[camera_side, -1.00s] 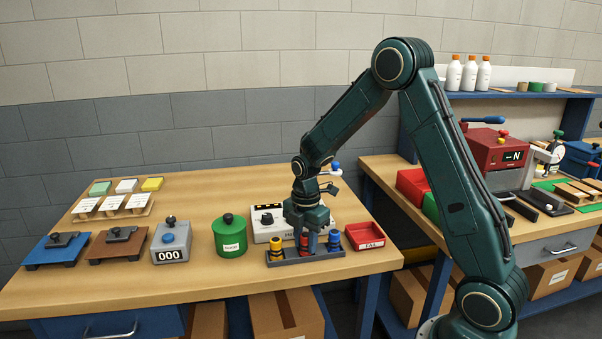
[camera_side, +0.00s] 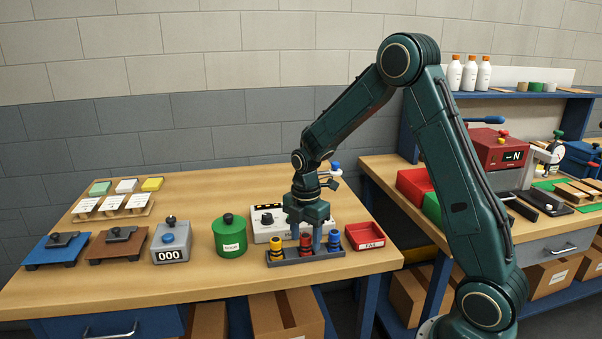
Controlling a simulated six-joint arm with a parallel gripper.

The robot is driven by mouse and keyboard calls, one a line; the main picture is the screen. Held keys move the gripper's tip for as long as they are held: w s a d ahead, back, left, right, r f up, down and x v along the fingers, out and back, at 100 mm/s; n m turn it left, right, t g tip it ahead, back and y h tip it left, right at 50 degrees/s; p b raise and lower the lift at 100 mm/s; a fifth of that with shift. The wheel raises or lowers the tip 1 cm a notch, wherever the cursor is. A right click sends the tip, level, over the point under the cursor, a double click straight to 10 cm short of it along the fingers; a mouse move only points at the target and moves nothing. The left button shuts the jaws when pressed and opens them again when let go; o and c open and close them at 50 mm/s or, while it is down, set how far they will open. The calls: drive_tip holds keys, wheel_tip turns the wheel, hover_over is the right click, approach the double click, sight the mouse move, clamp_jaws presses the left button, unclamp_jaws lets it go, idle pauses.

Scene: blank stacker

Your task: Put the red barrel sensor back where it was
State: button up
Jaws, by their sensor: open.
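The red barrel sensor (camera_side: 305,245) stands upright in the middle place of the dark grey rack (camera_side: 292,259). A yellow-banded sensor (camera_side: 276,246) stands to its left and a blue one (camera_side: 334,241) to its right in the same rack. My gripper (camera_side: 306,239) points down over the red sensor. Its fingers are open, one on each side of the sensor's top, with gaps visible between. The foot of the red sensor is hidden in the rack.
A white control box (camera_side: 268,222) stands close behind the rack. A red FAIL tray (camera_side: 364,236) is to the right, and a green canister (camera_side: 229,236) to the left. A counter reading 000 (camera_side: 171,243) stands further left. The table's front is clear.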

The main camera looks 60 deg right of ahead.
sight(306, 235)
wheel_tip(306, 235, up, 11)
drive_tip(key=shift+f, duration=0.2)
idle(0.3)
idle(0.4)
drive_tip(key=s+a+r+m+t, duration=0.3)
drive_tip(key=s+a+r+m, duration=0.45)
drive_tip(key=s+r, duration=0.2)
drive_tip(key=s+a+m+t, duration=0.2)
drive_tip(key=s+a+m, duration=0.2)
drive_tip(key=s+m, duration=0.5)
drive_tip(key=shift+s+f+t, duration=0.25)
drive_tip(key=shift+s+t, duration=0.05)
drive_tip(key=shift+s, duration=1.55)
